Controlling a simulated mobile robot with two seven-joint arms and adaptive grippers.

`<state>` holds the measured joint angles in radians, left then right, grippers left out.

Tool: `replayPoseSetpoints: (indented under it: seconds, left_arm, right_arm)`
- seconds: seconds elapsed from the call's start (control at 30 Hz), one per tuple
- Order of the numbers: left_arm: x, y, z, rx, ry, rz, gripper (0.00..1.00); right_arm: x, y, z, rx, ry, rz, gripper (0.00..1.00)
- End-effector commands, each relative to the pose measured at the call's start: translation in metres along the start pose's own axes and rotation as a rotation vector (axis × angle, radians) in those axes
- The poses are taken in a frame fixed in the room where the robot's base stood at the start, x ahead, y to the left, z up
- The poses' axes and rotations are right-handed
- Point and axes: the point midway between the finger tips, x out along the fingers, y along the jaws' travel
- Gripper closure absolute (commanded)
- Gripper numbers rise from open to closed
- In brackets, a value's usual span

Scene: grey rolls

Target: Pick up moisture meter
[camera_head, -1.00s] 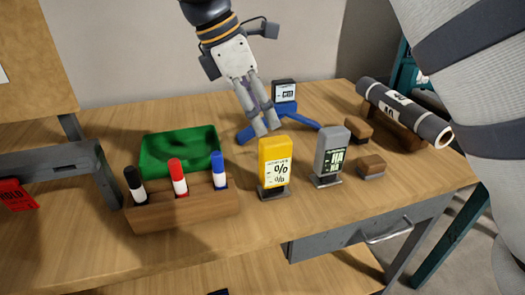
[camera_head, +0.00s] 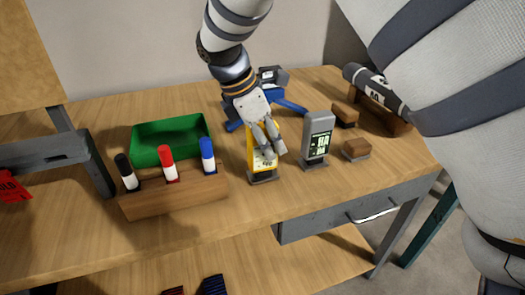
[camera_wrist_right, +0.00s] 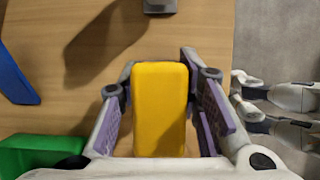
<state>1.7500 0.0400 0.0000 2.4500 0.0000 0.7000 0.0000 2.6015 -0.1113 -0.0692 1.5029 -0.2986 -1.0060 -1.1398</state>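The yellow meter with a % display, which I take as the moisture meter (camera_head: 263,161), stands upright on a small dark base on the wooden table. My right gripper (camera_head: 268,148) comes down from above, and its fingers cover part of the meter's front in the head view. In the right wrist view the meter (camera_wrist_right: 160,108) stands between the two spread fingers of my right gripper (camera_wrist_right: 164,105). A gap shows on its left side; the right finger is close to it, and I cannot tell whether it touches.
A grey meter (camera_head: 317,138) stands just to the right. A wooden block with three markers (camera_head: 175,195) and a green tray (camera_head: 150,130) are left. A blue stand (camera_head: 290,107) is behind.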

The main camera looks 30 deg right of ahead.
Motion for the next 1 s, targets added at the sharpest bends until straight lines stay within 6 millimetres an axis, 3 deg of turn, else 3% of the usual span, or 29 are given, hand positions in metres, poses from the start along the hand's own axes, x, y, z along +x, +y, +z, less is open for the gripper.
replayPoseSetpoints:
  seconds: [0.03,0.1,0.43,0.63,0.83,1.0]
  left_arm:
    - [0.0,0.0,0.0,0.0,0.0,0.0,0.6]
    - [0.0,0.0,0.0,0.0,0.0,0.0,0.6]
    - [0.0,0.0,0.0,0.0,0.001,0.0,0.6]
    - [-0.004,0.0,-0.003,0.0,0.012,0.0,0.6]
    - [-0.024,0.001,-0.017,0.001,0.08,0.003,0.6]
    - [-0.029,0.001,-0.021,0.001,0.098,0.004,0.6]
  right_arm:
    - [0.0,0.0,0.0,0.0,0.0,0.0,0.87]
    - [0.0,0.0,0.0,0.0,0.0,0.0,1.0]
    - [-0.004,0.001,0.001,0.001,0.0,0.002,1.0]
    - [-0.035,0.0,0.014,0.004,0.003,0.007,1.0]
    - [-0.099,-0.043,0.018,0.006,0.003,0.019,1.0]
    - [-0.125,-0.088,0.003,0.001,-0.001,0.008,1.0]
